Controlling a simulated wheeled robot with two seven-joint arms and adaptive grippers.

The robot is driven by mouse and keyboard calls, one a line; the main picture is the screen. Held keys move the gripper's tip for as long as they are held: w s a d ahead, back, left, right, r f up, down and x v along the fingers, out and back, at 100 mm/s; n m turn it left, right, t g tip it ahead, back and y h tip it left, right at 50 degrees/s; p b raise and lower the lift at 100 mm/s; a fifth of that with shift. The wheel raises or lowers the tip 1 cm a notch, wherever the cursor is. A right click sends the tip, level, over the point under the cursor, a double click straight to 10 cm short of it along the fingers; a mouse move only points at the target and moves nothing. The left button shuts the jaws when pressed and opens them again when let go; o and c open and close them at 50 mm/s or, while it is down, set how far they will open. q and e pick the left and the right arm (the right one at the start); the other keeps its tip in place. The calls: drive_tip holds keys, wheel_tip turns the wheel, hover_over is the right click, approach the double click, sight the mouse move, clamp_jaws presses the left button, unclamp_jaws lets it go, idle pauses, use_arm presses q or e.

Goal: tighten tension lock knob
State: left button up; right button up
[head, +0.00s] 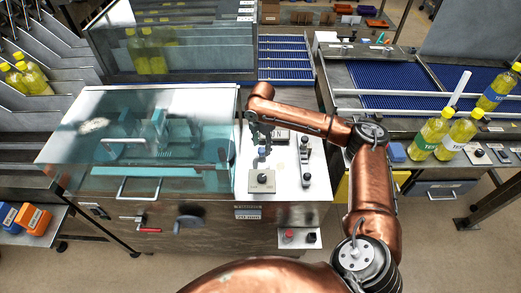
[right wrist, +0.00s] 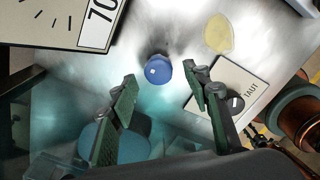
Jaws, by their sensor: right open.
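A round blue knob (right wrist: 158,70) with a small white mark stands on the metal top of the machine. It shows small in the head view (head: 262,152), just below my right gripper (head: 261,138). In the right wrist view my right gripper (right wrist: 163,76) is open, with its green-padded fingers on either side of the knob in the picture. I cannot tell whether either finger touches it. A pale plate (right wrist: 212,82) marked "TAUT" with a black round part (right wrist: 235,102) lies beside the right finger. The plate also shows in the head view (head: 262,188). My left gripper is not in view.
A dial face (right wrist: 50,22) marked 70 is close at the upper left, and a yellowish patch (right wrist: 219,34) lies on the metal. A clear teal cover (head: 150,135) stands left of the knob. Black-and-silver fittings (head: 305,160) stand to its right. Yellow bottles (head: 430,135) stand farther right.

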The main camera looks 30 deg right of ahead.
drive_tip(key=shift+f, duration=1.35)
drive_tip(key=shift+c, duration=0.4)
drive_tip(key=c, duration=1.1)
drive_tip(key=m+p, duration=0.2)
drive_tip(key=p, duration=0.3)
drive_tip(key=m+p, duration=0.3)
drive_tip(key=p, duration=0.2)
drive_tip(key=shift+w+a+r, duration=0.1)
drive_tip(key=shift+r, duration=0.3)
drive_tip(key=m+p, duration=0.8)
drive_tip(key=p, duration=0.1)
drive_tip(key=shift+w+f+m+p, duration=0.1)
drive_tip(key=shift+w+m+p, duration=0.05)
drive_tip(key=shift+m+p, duration=0.2)
drive_tip(key=m+p, duration=0.2)
drive_tip(key=m, duration=0.1)
drive_tip(key=shift+w+d+p, duration=0.1)
drive_tip(key=shift+d+p, duration=0.1)
drive_tip(key=shift+p, duration=0.15)
drive_tip(key=shift+d+f+m+p, duration=0.1)
drive_tip(key=shift+m+p, duration=0.6)
drive_tip(key=shift+m, duration=0.25)
drive_tip(key=shift+w, duration=0.1)
